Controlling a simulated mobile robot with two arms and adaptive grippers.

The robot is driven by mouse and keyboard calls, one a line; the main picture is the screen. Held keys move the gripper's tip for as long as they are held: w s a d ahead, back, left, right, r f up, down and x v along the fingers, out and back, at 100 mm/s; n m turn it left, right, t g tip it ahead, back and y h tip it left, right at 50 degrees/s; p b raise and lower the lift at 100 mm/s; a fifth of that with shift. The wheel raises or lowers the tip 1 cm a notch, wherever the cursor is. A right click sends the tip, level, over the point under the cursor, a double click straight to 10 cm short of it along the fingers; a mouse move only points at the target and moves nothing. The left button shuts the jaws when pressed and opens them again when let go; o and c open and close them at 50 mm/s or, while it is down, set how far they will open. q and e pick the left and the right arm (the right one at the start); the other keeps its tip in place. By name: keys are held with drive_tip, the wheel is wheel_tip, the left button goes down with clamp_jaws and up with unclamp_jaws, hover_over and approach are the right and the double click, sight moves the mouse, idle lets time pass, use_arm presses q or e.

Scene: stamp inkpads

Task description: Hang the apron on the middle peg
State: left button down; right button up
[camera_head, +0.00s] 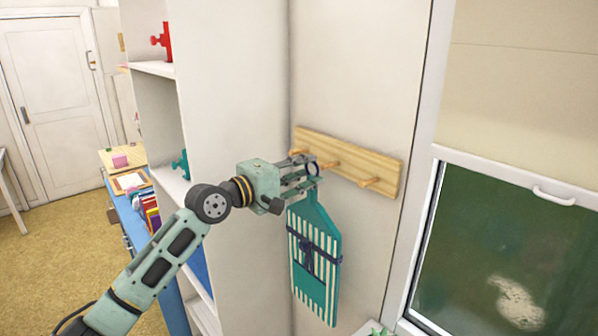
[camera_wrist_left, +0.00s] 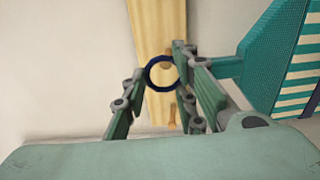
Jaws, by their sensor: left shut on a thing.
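The teal-and-white striped apron (camera_head: 316,262), with a dark tie and a dark ring loop (camera_head: 313,169) at its top, hangs upright below my left gripper (camera_head: 311,175). That gripper is shut on the apron's narrow top. The wooden rack (camera_head: 345,162) on the wall has three pegs; the middle peg (camera_head: 329,164) is right beside the ring. In the left wrist view the ring (camera_wrist_left: 148,82) stands upright between the fingers and overlaps a peg (camera_wrist_left: 166,62). I cannot tell whether the ring is around that peg. My right gripper is not in view.
A tall white shelf (camera_head: 230,95) stands left of the rack, close to my left arm. Its compartments hold a red item (camera_head: 167,42) and a teal item (camera_head: 181,164). The right peg (camera_head: 369,182) is bare.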

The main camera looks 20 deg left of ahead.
sight(321, 168)
use_arm(q)
drive_tip(key=shift+x, duration=2.35)
drive_tip(key=shift+w+d+f, duration=0.35)
drive_tip(key=shift+w+f, duration=0.15)
drive_tip(key=shift+w, duration=0.05)
